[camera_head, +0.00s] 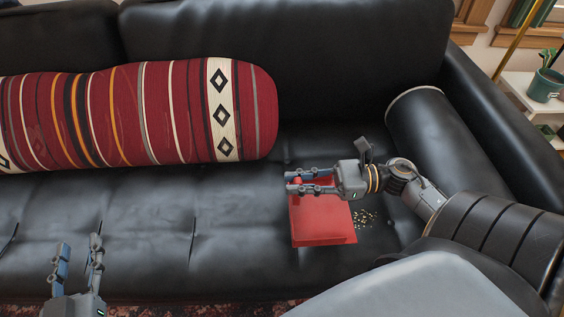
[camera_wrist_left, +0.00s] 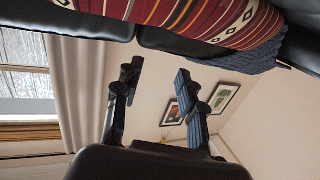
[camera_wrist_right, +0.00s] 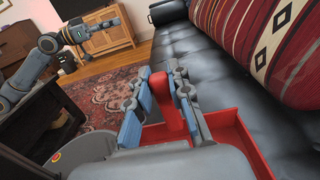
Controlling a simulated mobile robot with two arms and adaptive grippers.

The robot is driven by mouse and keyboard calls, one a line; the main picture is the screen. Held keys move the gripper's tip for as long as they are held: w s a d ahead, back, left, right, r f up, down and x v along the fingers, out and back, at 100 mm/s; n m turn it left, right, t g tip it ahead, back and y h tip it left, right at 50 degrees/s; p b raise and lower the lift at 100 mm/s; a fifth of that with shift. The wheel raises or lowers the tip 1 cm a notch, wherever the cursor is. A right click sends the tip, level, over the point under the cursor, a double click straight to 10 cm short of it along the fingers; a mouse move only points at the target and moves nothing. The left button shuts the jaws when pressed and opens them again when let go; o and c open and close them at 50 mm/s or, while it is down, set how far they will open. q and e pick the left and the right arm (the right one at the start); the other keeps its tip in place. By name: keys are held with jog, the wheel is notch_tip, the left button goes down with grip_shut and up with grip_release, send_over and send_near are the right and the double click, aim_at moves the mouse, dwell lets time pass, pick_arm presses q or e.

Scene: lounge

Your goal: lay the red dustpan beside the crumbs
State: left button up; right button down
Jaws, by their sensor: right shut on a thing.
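The red dustpan (camera_head: 322,221) is on or just above the black sofa seat, to the left of the crumbs (camera_head: 365,218). I cannot tell if it touches the seat. My right gripper (camera_head: 290,182) is shut on its red handle, which shows between the fingers in the right wrist view (camera_wrist_right: 168,100). The dustpan's tray (camera_wrist_right: 235,130) is partly hidden there behind the gripper. The crumbs lie as a small scattered patch close to the dustpan's right edge. My left gripper (camera_head: 78,255) is open and empty, near the sofa's front edge at the lower left.
A striped red bolster (camera_head: 140,112) lies along the sofa back. A dark round cushion (camera_head: 430,125) leans by the right armrest (camera_head: 510,120). The seat (camera_head: 150,220) left of the dustpan is clear. A patterned rug (camera_wrist_right: 105,90) is on the floor.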

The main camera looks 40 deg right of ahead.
pick_arm(q)
jog(key=s+r+t+h+b, duration=0.2)
jog(key=r+t, duration=0.6)
jog(key=r, duration=0.4)
jog(key=shift+s+d+r+h+b, duration=0.4)
jog(key=shift+s+d+h, duration=0.1)
jog(key=shift+s, duration=0.35)
pick_arm(e)
jog(key=w+a+f, duration=0.2)
jog(key=w+f, duration=0.1)
jog(key=f, duration=0.5)
jog(key=shift+w+f, duration=0.25)
jog(key=shift+w, duration=0.15)
pick_arm(q)
jog(key=shift+s+a+r+t, duration=0.1)
jog(key=shift+t, duration=0.2)
jog(key=shift+s+r+h, duration=0.25)
jog(key=shift+h, duration=0.05)
pick_arm(e)
jog(key=shift+f, duration=0.1)
jog(key=c, duration=1.2)
grip_release()
